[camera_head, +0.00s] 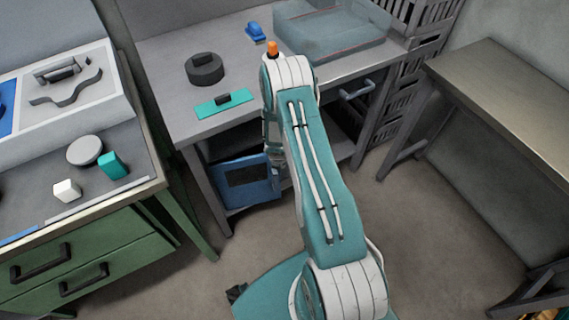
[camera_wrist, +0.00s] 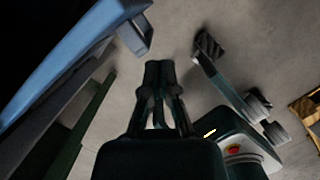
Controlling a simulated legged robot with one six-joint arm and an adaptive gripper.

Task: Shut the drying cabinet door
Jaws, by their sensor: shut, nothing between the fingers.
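The blue drying cabinet door (camera_head: 232,189), with a dark window, shows under the middle bench in the head view. My arm hides its right side, and I cannot tell how far it stands open. In the wrist view a blue panel (camera_wrist: 72,62), likely this door, slants across the upper left, with a grey bracket-like piece at its end. My gripper (camera_wrist: 160,72) is shut and empty, pointing over the floor to the right of the panel, with a visible gap between them. In the head view my gripper is mostly hidden behind my arm.
The grey middle bench (camera_head: 160,60) carries a dark round reel (camera_head: 204,70), a teal plate (camera_head: 222,104) and a clear box (camera_head: 335,30). A green drawer cabinet (camera_head: 85,258) stands left, another table (camera_head: 510,85) right. Floor (camera_head: 430,240) between is clear.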

